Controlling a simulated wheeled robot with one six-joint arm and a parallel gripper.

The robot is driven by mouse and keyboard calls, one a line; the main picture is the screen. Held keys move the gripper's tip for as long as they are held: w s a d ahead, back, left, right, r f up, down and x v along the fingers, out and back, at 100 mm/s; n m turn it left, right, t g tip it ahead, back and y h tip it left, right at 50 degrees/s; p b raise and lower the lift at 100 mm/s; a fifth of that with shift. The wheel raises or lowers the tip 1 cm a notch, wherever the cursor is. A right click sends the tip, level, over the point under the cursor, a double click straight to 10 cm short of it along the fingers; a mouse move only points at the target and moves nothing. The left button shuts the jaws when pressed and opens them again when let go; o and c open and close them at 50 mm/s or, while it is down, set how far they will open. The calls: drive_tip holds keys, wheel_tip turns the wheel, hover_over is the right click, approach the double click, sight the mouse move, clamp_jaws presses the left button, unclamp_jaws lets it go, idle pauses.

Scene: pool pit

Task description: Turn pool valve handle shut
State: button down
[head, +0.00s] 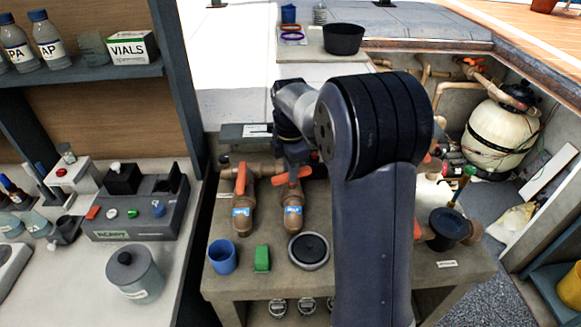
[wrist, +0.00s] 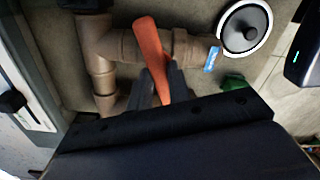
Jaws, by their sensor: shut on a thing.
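Two brown valves with blue labels stand on the bench in the head view. The left valve's orange handle (head: 240,178) lies along its pipe. The right valve's orange handle (head: 292,176) lies across its pipe (head: 292,215). In the wrist view this handle (wrist: 149,42) crosses the brown pipe (wrist: 125,47) at a steep angle. My gripper (wrist: 160,88) is shut on the handle's near end, with a dark finger on each side. In the head view my gripper (head: 297,160) is small and partly hidden by my arm.
A dark bowl (head: 343,39) sits behind. A cream tank (head: 497,135) is at right. My arm hides the bench's middle.

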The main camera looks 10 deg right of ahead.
drive_tip(key=shift+w+m+p, duration=0.1)
drive_tip(key=shift+m+p, duration=0.45)
drive_tip(key=shift+m, duration=1.65)
drive_tip(key=c, duration=1.3)
unclamp_jaws()
wheel_tip(320, 180, up, 11)
drive_tip(key=shift+f+b, duration=0.1)
drive_tip(key=shift+b, duration=0.2)
